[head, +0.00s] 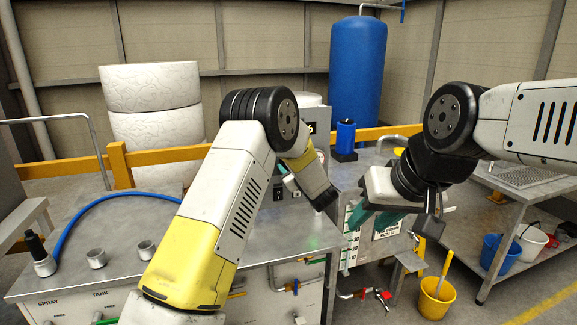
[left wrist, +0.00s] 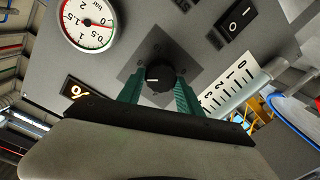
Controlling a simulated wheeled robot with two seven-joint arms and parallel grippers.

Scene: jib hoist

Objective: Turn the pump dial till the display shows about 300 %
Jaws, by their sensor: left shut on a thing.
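The pump dial (left wrist: 158,75) is a round black knob with a white pointer line on a dark square plate in the left wrist view. The green fingers of my left gripper (left wrist: 158,88) stand on either side of it and are shut on it. In the head view my left arm hides the dial. Only a "%" sign shows; the gripper body covers the digits. My right gripper (head: 376,217) is open and empty, with green fingers pointing down, right of the pump panel in the head view.
A pressure gauge (left wrist: 88,20) and a rocker switch (left wrist: 236,18) flank the dial. The steel bench (head: 120,215) carries a blue hose (head: 100,202) and sockets. A blue tank (head: 357,65) stands behind. A yellow bucket (head: 437,297) stands on the floor.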

